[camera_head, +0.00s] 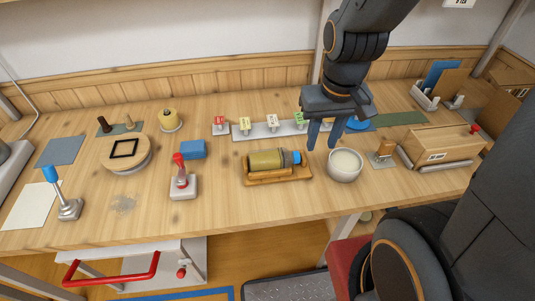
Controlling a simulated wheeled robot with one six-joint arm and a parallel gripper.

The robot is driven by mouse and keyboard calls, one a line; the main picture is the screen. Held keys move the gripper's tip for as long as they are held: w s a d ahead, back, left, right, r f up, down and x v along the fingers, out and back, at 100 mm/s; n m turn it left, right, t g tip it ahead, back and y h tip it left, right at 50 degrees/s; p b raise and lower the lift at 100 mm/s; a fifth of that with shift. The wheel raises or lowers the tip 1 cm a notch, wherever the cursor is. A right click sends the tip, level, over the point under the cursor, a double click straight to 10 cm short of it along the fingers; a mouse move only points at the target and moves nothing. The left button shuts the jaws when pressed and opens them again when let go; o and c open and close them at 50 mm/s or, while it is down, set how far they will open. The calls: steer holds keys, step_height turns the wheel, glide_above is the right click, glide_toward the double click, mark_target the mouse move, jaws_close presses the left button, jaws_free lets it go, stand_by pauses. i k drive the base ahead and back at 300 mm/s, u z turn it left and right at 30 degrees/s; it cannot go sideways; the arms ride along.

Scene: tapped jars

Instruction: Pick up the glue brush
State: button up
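A small brown, flat-sided piece (384,150) stands on a grey plate right of the bowl; it may be the glue brush, but it is too small to be sure. The white bowl (345,173) of pale paste stands to its left. My gripper (325,137) points down just behind and left of the bowl. Its two blue fingers are apart with nothing seen between them. It is left of the brown piece and not touching it.
A wooden cradle (283,179) with an olive jar (266,161) lies left of the bowl. A row of colored tags on a grey strip (262,131) runs behind. A wooden box (445,146) stands right.

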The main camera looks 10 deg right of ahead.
mark_target(385, 152)
steer(key=z, duration=0.95)
steer(key=k, duration=0.85)
steer(key=u, duration=0.8)
